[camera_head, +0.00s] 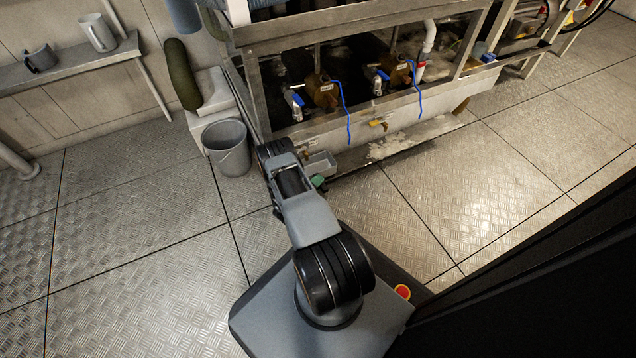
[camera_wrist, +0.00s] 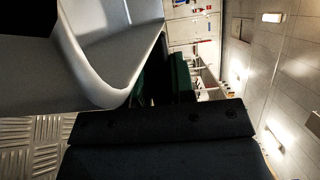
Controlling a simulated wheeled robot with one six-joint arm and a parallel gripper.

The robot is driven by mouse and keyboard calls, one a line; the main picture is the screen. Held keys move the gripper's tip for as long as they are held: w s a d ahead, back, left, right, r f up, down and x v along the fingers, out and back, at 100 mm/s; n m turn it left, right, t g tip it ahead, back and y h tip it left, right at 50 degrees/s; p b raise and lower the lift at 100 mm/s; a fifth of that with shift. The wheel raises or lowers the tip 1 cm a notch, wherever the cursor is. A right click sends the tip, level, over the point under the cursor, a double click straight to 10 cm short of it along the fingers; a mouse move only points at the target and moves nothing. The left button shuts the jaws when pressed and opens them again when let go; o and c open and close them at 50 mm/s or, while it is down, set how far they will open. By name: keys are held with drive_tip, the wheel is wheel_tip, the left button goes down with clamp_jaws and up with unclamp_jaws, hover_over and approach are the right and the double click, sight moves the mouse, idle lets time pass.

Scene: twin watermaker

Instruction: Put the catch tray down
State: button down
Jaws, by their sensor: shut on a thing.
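The catch tray (camera_head: 321,164) is a small pale grey open tray low in front of the watermaker frame, just beyond my arm in the head view. In the wrist view the tray (camera_wrist: 105,62) fills the upper left, close to the camera, with its rounded rim corner showing. My gripper (camera_head: 317,180) is shut on the tray's near side, and my arm hides part of it in the head view. The dark gripper body and green finger parts show in the wrist view. I cannot tell whether the tray touches the floor.
A grey bucket (camera_head: 228,146) stands on the floor left of my gripper. The watermaker's lower beam (camera_head: 375,122), with brass valves (camera_head: 322,91) and blue tubes (camera_head: 348,115), is just behind the tray. A shelf (camera_head: 70,68) holds two mugs. The plated floor (camera_head: 130,230) at left is clear.

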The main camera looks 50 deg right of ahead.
drive_tip(key=shift+f, duration=0.4)
drive_tip(key=c, duration=0.9)
unclamp_jaws()
drive_tip(key=shift+f, duration=0.1)
drive_tip(key=shift+a, duration=0.15)
drive_tip(key=a+p, duration=0.3)
drive_tip(key=a, duration=1)
drive_tip(key=shift+s+a, duration=0.15)
drive_tip(key=shift+a, duration=0.15)
